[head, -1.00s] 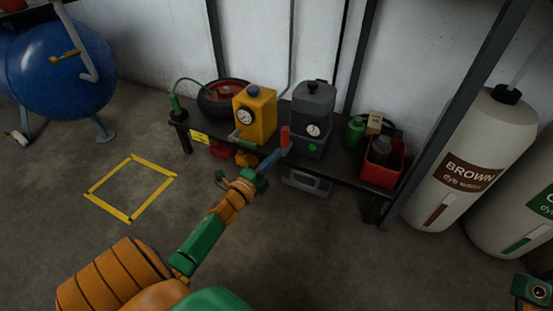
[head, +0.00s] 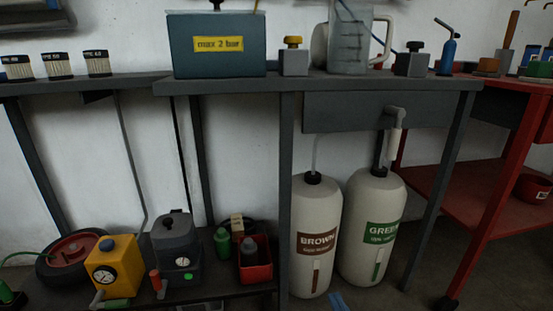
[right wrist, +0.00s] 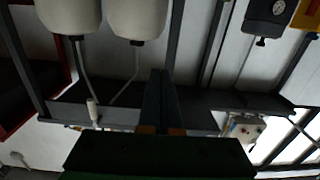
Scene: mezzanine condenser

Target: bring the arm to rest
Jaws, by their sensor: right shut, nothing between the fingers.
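My right gripper (head: 338,301) shows only as blue fingertips at the bottom edge of the head view, in front of the floor below the two white bottles. In the right wrist view my right gripper (right wrist: 160,100) has its dark fingers together, with nothing between them. The rest of that arm is hidden below the head view. My left gripper is not in view.
The brown-label bottle (head: 315,270) and green-label bottle (head: 370,255) stand under the grey bench (head: 440,84). On the low shelf are a yellow unit (head: 125,265), a grey unit (head: 172,235) and a red bin (head: 262,272). A red cart (head: 455,175) stands at right.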

